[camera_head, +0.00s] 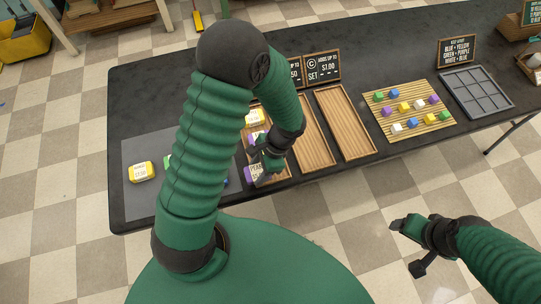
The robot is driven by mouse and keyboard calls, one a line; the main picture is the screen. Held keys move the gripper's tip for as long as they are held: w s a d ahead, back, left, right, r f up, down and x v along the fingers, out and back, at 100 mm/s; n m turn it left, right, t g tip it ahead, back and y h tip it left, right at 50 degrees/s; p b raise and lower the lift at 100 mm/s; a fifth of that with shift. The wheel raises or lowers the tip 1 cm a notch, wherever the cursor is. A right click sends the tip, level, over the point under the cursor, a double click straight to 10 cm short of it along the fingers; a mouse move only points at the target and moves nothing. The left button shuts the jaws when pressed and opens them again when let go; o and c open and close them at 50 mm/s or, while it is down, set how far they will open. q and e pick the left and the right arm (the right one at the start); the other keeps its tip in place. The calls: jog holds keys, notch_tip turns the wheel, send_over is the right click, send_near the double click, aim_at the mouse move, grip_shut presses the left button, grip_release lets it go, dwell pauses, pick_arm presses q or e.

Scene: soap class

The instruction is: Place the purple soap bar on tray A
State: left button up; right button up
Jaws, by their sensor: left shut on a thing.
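My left gripper (267,163) is shut on a purple soap bar (249,176) with a white label, at the near end of the leftmost wooden tray (289,173). My arm hides much of this tray and its sign, so I cannot read its letter. I cannot tell whether the held bar touches the tray. A yellow soap bar (255,117) lies at the tray's far end, with another purple bar (251,138) partly hidden below it. My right gripper (408,247) is open and empty, over the floor in front of the table.
Two empty wooden trays (345,120) stand to the right, with a sign reading C (321,66) behind. A grey mat (140,197) at left holds a yellow bar (140,171) and partly hidden green and blue pieces. Further right are a slatted board (415,134) with coloured cubes and a grey grid tray (476,91).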

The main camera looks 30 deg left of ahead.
pick_arm(q)
jog(key=w, duration=0.6)
jog(key=shift+w+f, duration=0.25)
jog(key=shift+f, duration=0.15)
jog(key=f, duration=0.2)
jog(key=shift+s+d+f, duration=0.15)
jog(key=shift+d+f, duration=0.05)
jog(key=shift+f, duration=0.4)
jog(key=shift+a, duration=0.2)
jog(key=o, duration=1.3)
jog(key=shift+a+f, duration=0.1)
jog(key=shift+a, duration=0.05)
jog(key=shift+c, duration=0.2)
jog(key=shift+o, duration=1.1)
jog(key=shift+d, duration=0.2)
pick_arm(e)
jog(key=shift+d+r, duration=0.1)
